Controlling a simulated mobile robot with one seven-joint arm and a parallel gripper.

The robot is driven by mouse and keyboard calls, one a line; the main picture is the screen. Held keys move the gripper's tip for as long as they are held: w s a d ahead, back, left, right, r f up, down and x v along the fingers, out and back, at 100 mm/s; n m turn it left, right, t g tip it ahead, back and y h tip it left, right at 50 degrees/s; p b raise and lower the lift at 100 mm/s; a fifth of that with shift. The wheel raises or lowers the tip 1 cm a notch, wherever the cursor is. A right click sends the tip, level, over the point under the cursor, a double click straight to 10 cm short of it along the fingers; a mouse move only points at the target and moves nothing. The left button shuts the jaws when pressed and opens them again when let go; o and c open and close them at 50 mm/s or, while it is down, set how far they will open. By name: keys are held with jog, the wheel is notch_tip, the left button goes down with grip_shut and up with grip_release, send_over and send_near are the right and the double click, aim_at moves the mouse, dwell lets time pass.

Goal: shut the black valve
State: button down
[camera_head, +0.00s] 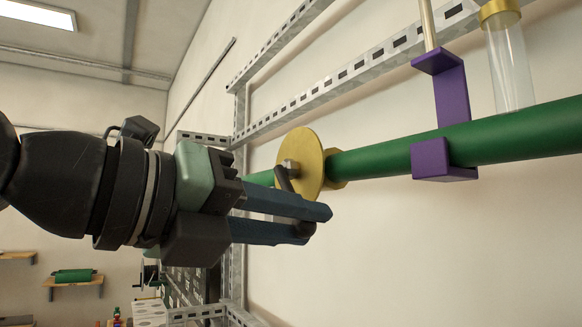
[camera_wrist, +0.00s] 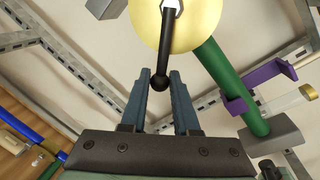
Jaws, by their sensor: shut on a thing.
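The black valve shows as a black lever handle (camera_head: 283,181) on a yellow disc (camera_head: 309,150) in the head view. The disc sits on a green pipe. In the wrist view the black lever (camera_wrist: 165,45) runs down from a pale hub on the yellow disc (camera_wrist: 202,22) and ends in a round knob. My gripper (camera_head: 318,222) reaches in from the left, its blue fingers along the lever. In the wrist view my gripper (camera_wrist: 160,76) has one finger on each side of the knob end and is shut on it. The fingers partly hide the lever's end in the head view.
The green pipe (camera_head: 380,157) runs right along the wall, with a purple bracket (camera_head: 452,105) and a clear tube (camera_head: 509,70) on it. Grey slotted rails (camera_head: 350,72) frame the wall. A small shelf (camera_head: 75,283) stands far off at lower left.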

jog(key=shift+w+a+f+m, duration=0.25)
jog(key=shift+w+m, duration=0.1)
jog(key=shift+m, duration=0.25)
jog(key=shift+w+a+f+m+t+b, duration=0.35)
jog(key=shift+w+m+t+b, duration=0.2)
jog(key=shift+m+b, duration=0.3)
jog(key=shift+w+a+f+m+b, duration=0.2)
jog(key=shift+w+m, duration=0.1)
jog(key=shift+m, duration=0.25)
jog(key=shift+w+a+f+m+b, duration=0.15)
jog(key=shift+w+a+m, duration=0.1)
jog(key=shift+m, duration=0.25)
jog(key=shift+r, duration=0.1)
